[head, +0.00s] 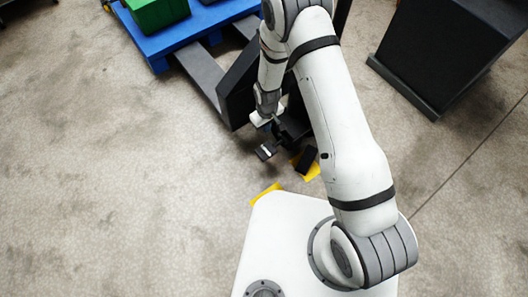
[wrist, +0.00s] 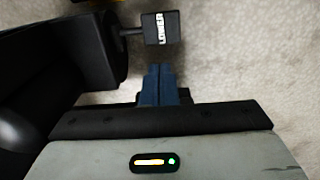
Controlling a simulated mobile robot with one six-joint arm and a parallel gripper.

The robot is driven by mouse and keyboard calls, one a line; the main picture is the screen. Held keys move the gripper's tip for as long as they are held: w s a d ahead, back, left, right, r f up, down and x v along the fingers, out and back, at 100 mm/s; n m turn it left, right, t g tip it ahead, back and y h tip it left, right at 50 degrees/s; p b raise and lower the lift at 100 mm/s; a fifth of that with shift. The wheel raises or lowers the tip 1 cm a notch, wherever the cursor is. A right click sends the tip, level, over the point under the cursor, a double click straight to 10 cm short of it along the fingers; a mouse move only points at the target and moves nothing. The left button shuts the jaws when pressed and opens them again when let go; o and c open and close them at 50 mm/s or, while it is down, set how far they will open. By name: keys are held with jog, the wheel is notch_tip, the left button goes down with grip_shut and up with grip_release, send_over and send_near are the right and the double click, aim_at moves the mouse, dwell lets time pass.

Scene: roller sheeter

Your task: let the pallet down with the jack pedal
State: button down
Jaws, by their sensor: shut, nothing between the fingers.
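The jack pedal, a black block marked LOWER in white (wrist: 161,28), sits on a short dark stem at the top of the wrist view. It also shows in the head view (head: 266,151), beside the base of the dark jack (head: 240,88). My gripper (wrist: 159,68) has its blue fingers together and empty. In the wrist view the fingertips lie just below the pedal, with a small gap in the picture; I cannot tell the height difference. The blue pallet (head: 190,28) carries green crates (head: 155,12) at the upper left, over the jack's forks. Whether it is raised is unclear.
A second black pedal (head: 308,159) with yellow beneath it stands right of the LOWER pedal. The dark jack body fills the left of the wrist view, close to my gripper. A dark cabinet (head: 440,50) stands at the upper right. The floor at left is clear.

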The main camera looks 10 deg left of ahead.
aim_at(265, 151)
jog(key=shift+s+a+f, duration=0.15)
jog(key=shift+f, duration=0.45)
jog(key=shift+s+a+f, duration=0.1)
jog(key=shift+s+f, duration=0.05)
jog(key=shift+f, duration=0.45)
jog(key=shift+f, duration=0.1)
notch_tip(265, 151, down, 14)
jog(key=b, duration=0.5)
jog(key=shift+b, duration=0.4)
